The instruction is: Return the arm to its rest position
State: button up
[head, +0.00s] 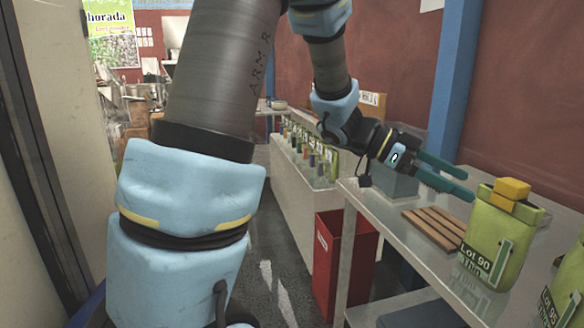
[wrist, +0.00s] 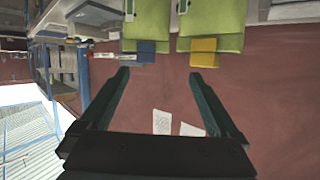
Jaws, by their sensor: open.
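My gripper (head: 450,178) is open, with its two teal fingers apart and nothing between them. In the head view it reaches right over the grey table, its fingertips close to a green pouch (head: 492,240) marked "Lot 90" with a yellow cap (head: 510,192). In the wrist view the open fingers (wrist: 160,100) show, with a yellow-capped green pouch (wrist: 212,22) and a blue-capped green pouch (wrist: 146,20) beyond them. I cannot tell whether the fingers touch the pouch.
A slatted wooden board (head: 436,226) lies on the table (head: 385,215). A second green pouch (head: 566,290) is at the right edge. A red bin (head: 342,262) stands left of the table. A counter (head: 285,190) with several small pouches runs behind. A blue post (head: 456,75) rises behind my gripper.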

jog(key=w+a+f+n+t, duration=0.1)
jog(key=w+a+n+t, duration=0.2)
jog(key=w+n+t, duration=0.55)
jog(key=w+a+f+n+t+y, duration=0.4)
jog(key=w+a+t+y, duration=0.15)
jog(key=w+a, duration=0.6)
jog(key=s+a+f+n+y, duration=0.2)
jog(key=a+f+n+y, duration=0.2)
jog(key=a, duration=0.7)
jog(key=s+a+f+n+g+y, duration=0.1)
jog(key=s+a+f+n+g, duration=0.1)
jog(key=s, duration=0.5)
jog(key=s+a+f+n+g+y, duration=0.2)
jog(key=s+a+f+n+g, duration=0.1)
jog(key=s+a, duration=0.4)
jog(key=shift+s+f+n+g, duration=0.2)
jog(key=shift+f+n+g, duration=0.15)
jog(key=shift+g, duration=0.35)
